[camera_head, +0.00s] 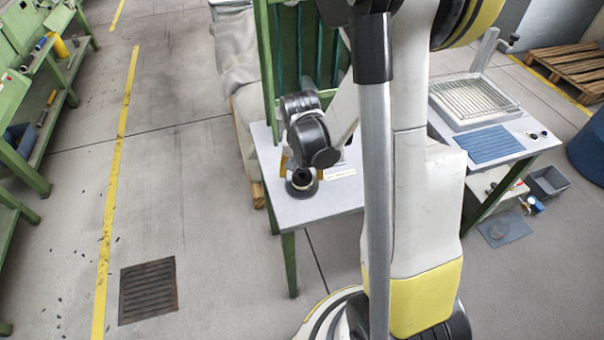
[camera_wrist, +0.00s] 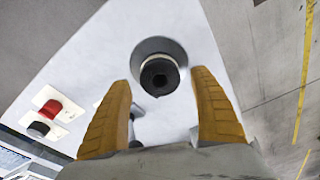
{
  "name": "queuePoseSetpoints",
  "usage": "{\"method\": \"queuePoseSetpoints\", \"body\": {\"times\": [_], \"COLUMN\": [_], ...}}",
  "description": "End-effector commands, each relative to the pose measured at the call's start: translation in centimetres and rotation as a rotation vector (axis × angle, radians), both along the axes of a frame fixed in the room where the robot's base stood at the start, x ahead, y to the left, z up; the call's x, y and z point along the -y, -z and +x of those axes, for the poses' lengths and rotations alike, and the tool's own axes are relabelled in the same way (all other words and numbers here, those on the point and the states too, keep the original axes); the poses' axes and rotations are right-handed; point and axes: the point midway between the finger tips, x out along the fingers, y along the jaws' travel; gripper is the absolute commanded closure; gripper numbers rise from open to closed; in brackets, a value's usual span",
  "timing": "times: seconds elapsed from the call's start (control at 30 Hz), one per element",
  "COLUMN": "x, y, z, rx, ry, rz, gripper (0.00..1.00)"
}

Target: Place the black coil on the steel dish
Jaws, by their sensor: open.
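A round grey dish (camera_wrist: 160,47) lies on the light table top, and it also shows in the head view (camera_head: 302,191). A black coil (camera_wrist: 160,75) with a pale band stands on this dish, apparently upright; the head view shows it as a small dark cylinder (camera_head: 303,178). My gripper (camera_wrist: 162,84) is open, with its orange fingers on either side of the coil and a visible gap at each side. In the head view my gripper (camera_head: 301,168) is low over the table, partly hiding the coil.
A second table at right bears a wire tray (camera_head: 475,100) and a blue mat (camera_head: 489,145).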

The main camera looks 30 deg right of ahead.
Motion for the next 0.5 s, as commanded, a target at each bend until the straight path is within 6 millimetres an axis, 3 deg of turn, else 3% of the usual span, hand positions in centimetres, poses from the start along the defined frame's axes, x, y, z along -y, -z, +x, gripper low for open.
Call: {"method": "queuePoseSetpoints", "body": {"times": [0.03,0.2,0.5], "x": [-0.1,-0.5,-0.9], "y": [-1.7,-5.7,-9.6], "z": [-0.2,-0.7,-1.1], "rx": [0.000,0.000,0.001], "ry": [0.000,-0.001,-0.002], "rz": [0.000,0.000,0.000], "gripper": [0.27,0.27,0.27]}}
